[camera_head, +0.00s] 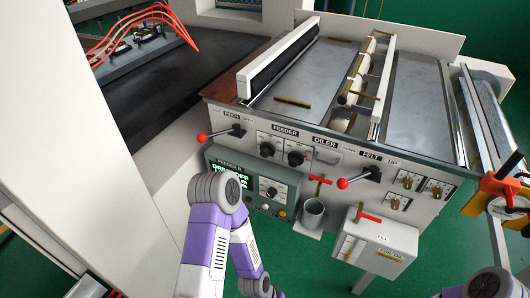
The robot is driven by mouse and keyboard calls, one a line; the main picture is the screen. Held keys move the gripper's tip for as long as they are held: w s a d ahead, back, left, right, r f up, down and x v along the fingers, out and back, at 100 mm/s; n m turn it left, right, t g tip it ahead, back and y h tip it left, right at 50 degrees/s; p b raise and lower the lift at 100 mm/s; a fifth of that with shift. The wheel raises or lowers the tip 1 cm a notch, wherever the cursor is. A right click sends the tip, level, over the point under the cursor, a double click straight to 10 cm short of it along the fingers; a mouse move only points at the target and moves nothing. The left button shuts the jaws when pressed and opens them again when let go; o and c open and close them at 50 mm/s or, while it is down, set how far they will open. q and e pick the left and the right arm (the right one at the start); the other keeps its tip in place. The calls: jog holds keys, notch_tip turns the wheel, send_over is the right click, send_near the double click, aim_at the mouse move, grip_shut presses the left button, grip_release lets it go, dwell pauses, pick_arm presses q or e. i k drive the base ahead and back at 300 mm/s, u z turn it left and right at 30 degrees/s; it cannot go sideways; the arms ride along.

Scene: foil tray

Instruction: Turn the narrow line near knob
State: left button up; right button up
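The machine's front panel holds several knobs. Two round black knobs sit under the FEEDER label, a left one (266,149) and a right one (295,158). A smaller dark knob (271,192) is on the lower panel beside a green-text display (229,176). Several brass-coloured knobs (407,181) sit on small plates at the panel's right. The labels near the small knobs are too small to read, so I cannot tell which is the narrow line near knob. My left arm rises in front of the lower panel, its gripper out of sight. My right gripper is also out of view.
Red-ended levers stand out at the panel's left (217,134) and middle (355,181). A grey cup (313,212) and a white box with a red handle (375,240) jut out below. An orange-and-black part (500,182) is at the right.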

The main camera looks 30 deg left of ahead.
aim_at(267, 150)
jog(key=u, duration=0.05)
jog(key=k, duration=1.05)
jog(key=z, duration=0.7)
jog(key=i, duration=1.1)
jog(key=u, duration=0.8)
